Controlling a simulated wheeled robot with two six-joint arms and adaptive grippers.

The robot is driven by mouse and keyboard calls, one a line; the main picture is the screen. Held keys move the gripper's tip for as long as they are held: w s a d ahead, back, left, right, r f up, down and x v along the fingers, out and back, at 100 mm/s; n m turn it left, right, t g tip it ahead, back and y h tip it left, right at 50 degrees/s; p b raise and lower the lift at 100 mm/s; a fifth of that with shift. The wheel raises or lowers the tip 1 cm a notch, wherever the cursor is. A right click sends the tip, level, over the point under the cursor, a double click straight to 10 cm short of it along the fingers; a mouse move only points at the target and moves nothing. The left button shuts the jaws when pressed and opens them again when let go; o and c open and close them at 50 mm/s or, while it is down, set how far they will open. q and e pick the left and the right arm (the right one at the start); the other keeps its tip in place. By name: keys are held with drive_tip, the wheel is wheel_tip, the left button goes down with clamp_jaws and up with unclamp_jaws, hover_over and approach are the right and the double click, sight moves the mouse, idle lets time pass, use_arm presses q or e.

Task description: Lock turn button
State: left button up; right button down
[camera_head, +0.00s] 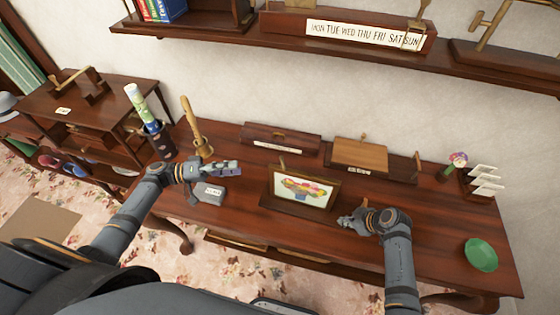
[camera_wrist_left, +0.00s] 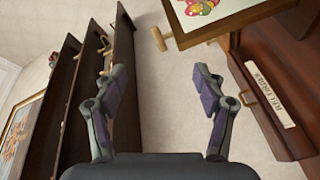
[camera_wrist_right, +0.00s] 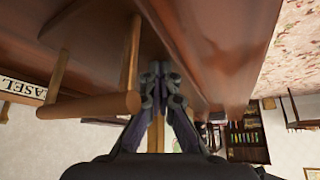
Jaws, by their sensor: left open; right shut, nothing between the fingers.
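A framed picture (camera_head: 303,188) stands tilted on the desk; the left wrist view shows its corner (camera_wrist_left: 205,12) with a small light wooden T-shaped piece (camera_wrist_left: 158,39) beside it. I cannot tell for certain whether this piece is the turn button. My left gripper (camera_head: 234,168) is open and empty, left of the picture and above the desk. My right gripper (camera_head: 346,221) is shut and empty, right of the picture and close over the desk. In the right wrist view its closed fingertips (camera_wrist_right: 160,70) are beside a wooden frame with a round crossbar (camera_wrist_right: 92,106).
The desk (camera_head: 420,240) also holds a candlestick (camera_head: 195,130), a grey labelled block (camera_head: 207,193), a dark box (camera_head: 281,138), a lighter wooden box (camera_head: 360,155), a card holder (camera_head: 484,180) and a green plate (camera_head: 480,254). A wall shelf (camera_head: 380,60) is above. The right front desktop is mostly clear.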

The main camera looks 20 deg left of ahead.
sight(281, 162)
drive_tip(key=shift+s+f, duration=0.1)
drive_tip(key=shift+f, duration=0.05)
use_arm(q)
drive_tip(key=w+d+n, duration=0.2)
drive_tip(key=d+n, duration=0.2)
drive_tip(key=n, duration=0.4)
drive_tip(key=w+d+n+t, duration=0.1)
drive_tip(key=w+d+n, duration=0.1)
drive_tip(key=d+n, duration=0.3)
drive_tip(key=w+d+n, duration=0.1)
drive_tip(key=d+n, duration=0.4)
drive_tip(key=n, duration=0.5)
drive_tip(key=shift+w+d+r+n+t+y, duration=0.15)
drive_tip(key=shift+w+r+n+t+y, duration=0.15)
drive_tip(key=shift+w+n+t+y, duration=0.1)
drive_tip(key=shift+c, duration=0.4)
